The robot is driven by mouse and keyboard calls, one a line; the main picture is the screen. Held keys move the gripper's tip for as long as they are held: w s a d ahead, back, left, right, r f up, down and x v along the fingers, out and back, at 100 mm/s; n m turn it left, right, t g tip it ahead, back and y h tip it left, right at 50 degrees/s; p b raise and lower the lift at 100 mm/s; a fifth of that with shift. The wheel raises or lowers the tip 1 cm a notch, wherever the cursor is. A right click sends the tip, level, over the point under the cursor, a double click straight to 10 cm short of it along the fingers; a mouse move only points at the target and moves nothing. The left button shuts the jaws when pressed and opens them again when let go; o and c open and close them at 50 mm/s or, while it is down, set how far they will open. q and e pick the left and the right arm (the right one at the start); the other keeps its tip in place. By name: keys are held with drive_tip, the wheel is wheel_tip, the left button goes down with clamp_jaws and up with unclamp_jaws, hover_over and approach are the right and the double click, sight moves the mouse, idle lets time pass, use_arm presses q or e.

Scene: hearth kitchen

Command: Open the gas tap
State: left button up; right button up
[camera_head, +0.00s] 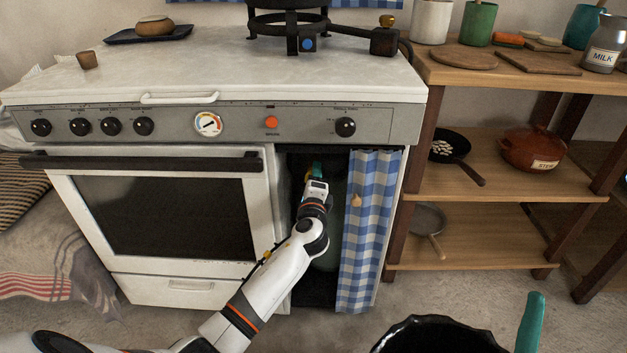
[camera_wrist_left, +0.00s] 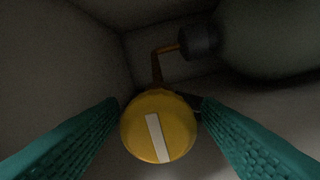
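The gas tap is a yellow round knob (camera_wrist_left: 158,127) with a pale bar mark, close to upright and slightly tilted, in the left wrist view. My left gripper (camera_wrist_left: 160,108) has its two teal fingers on either side of the knob, with a narrow gap showing at each side. In the head view my left gripper (camera_head: 317,172) reaches into the dark compartment right of the oven, and hides the knob. A greenish gas cylinder (camera_head: 329,253) stands there, partly behind the curtain. One teal finger of my right gripper (camera_head: 530,322) shows at the bottom right edge.
A blue checked curtain (camera_head: 368,235) hangs close to the right of my left arm. The oven door (camera_head: 165,215) is on the left. Shelves (camera_head: 465,235) with pans stand to the right. Compartment walls are close around the gripper.

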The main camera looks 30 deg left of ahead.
use_arm(q)
drive_tip(key=p+v, duration=0.2)
drive_tip(key=v, duration=1)
drive_tip(key=shift+p, duration=0.3)
use_arm(e)
drive_tip(key=w+f+g+h, duration=0.2)
drive_tip(key=w+f+g, duration=0.3)
drive_tip(key=f+g, duration=0.1)
drive_tip(key=shift+f+g+h, duration=0.3)
drive_tip(key=shift+f+h, duration=0.1)
drive_tip(key=shift+f, duration=0.3)
